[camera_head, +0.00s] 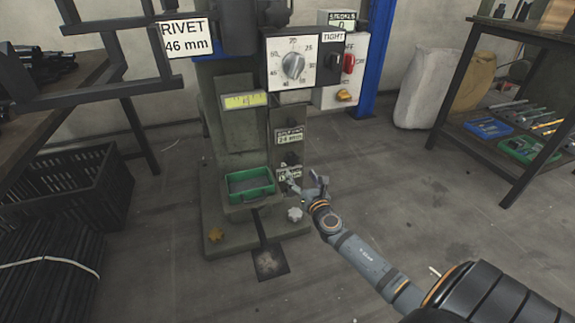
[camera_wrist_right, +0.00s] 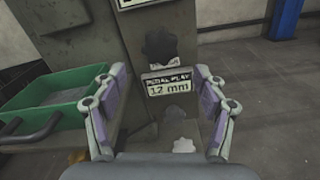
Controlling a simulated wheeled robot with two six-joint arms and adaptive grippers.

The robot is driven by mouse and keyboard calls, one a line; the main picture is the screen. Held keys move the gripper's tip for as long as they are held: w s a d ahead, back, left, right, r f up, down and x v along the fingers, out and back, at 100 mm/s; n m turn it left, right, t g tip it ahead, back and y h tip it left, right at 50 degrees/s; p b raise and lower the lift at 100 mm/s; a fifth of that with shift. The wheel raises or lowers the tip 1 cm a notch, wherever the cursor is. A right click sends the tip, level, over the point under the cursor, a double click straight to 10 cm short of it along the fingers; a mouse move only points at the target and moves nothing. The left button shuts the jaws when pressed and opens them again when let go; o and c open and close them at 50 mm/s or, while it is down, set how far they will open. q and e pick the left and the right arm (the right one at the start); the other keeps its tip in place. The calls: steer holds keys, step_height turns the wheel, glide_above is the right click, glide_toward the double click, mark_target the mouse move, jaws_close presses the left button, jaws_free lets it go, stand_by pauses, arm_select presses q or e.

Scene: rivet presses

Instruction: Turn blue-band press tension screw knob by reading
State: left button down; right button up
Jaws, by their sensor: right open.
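The press (camera_head: 235,130) stands ahead, with a little blue showing at its upper part. A black lobed knob (camera_wrist_right: 160,45) sits on its front column in the right wrist view, above a plate reading "PEDAL PLAY 12 mm" (camera_wrist_right: 168,83). A small label behind the knob is partly covered. A black knob also shows in the head view (camera_head: 290,158), under another "mm" plate (camera_head: 289,136). I cannot tell which knob is the tension screw. My right gripper (camera_head: 304,186) is open and empty in front of the lower column. Its fingers flank the plate in its wrist view (camera_wrist_right: 155,100), apart from the knob.
A grey dial (camera_head: 293,66), a "TIGHT" plate (camera_head: 333,37) and a red switch (camera_head: 349,62) are higher up. A "RIVET 46 mm" sign (camera_head: 186,38) hangs left. A green tray (camera_head: 249,184) is left of the gripper.

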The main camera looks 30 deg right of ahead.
mark_target(293, 162)
steer(key=b+x, duration=0.2)
steer(key=x, duration=0.7)
steer(key=shift+d+f, duration=0.1)
steer(key=shift+w+d, duration=0.1)
steer(key=shift+w, duration=0.5)
steer(key=c, duration=1.2)
steer(key=shift+m, duration=0.4)
